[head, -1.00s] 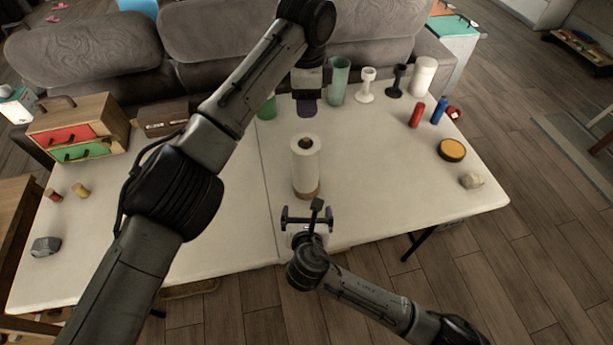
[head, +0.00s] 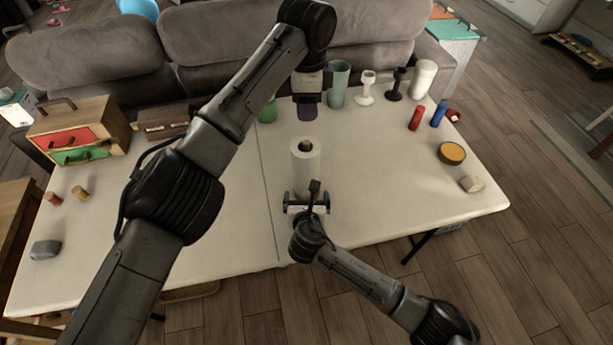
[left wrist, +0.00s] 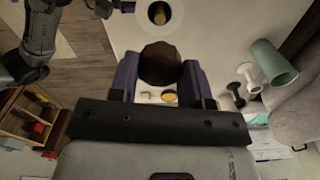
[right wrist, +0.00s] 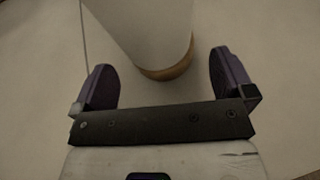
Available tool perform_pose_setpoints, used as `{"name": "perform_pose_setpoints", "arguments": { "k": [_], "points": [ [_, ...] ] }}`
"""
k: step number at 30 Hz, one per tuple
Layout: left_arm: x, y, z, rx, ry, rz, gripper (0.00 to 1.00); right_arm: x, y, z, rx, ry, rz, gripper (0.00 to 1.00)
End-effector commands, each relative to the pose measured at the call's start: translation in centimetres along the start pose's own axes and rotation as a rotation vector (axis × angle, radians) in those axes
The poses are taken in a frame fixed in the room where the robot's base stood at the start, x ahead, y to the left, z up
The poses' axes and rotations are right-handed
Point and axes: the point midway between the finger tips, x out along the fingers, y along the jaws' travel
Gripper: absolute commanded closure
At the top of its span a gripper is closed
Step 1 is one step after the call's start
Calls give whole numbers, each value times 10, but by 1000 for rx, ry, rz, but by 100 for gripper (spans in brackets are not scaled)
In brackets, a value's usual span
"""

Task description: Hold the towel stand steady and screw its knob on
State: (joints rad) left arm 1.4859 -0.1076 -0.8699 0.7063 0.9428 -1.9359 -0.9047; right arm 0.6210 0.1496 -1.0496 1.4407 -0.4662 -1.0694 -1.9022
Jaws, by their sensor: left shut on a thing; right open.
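The towel stand stands upright near the middle of the table, with a white paper roll (head: 306,166) around its post. Its wooden base (right wrist: 170,72) shows below the roll in the right wrist view. The post's tip (left wrist: 158,14) shows inside the roll's hole in the left wrist view. My left gripper (head: 307,112) is shut on a dark brown round knob (left wrist: 160,63), beyond the stand and apart from it. My right gripper (head: 306,200) is open low at the stand's near side. Its fingers (right wrist: 162,80) lie left and right of the base with gaps.
A green cup (head: 338,84), a white holder (head: 365,88), a black holder (head: 396,84) and a white cylinder (head: 423,78) line the table's back edge. A drawer box (head: 78,131) stands at left. A yellow-topped round tin (head: 452,153) is at right.

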Motion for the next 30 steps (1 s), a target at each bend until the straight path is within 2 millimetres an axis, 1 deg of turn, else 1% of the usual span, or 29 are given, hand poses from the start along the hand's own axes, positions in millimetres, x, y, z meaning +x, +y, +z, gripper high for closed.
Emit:
{"name": "perform_pose_setpoints", "arguments": {
  "k": [1, 3, 9, 15, 25, 26, 30],
  "points": [
    [0, 0, 0, 0, 0, 0, 78, 8, 0, 1, -1, 0, -1, 0],
    [0, 0, 0, 0, 0, 0, 78, 17, 0, 1, 0, 0, -1, 0],
    [0, 0, 0, 0, 0, 0, 78, 34, 0, 1, 0, 0, -1, 0],
    [0, 0, 0, 0, 0, 0, 78, 42, 0, 0, 0, 0, 0, 0],
    [0, 0, 0, 0, 0, 0, 78, 43, 0, 0, 1, 0, 1, 0],
    [0, 0, 0, 0, 0, 0, 78, 43, 0, 0, 0, 0, 1, 1],
    [0, 0, 0, 0, 0, 0, 78, 43, 0, 0, 1, 0, 1, 14]
  ]
}}
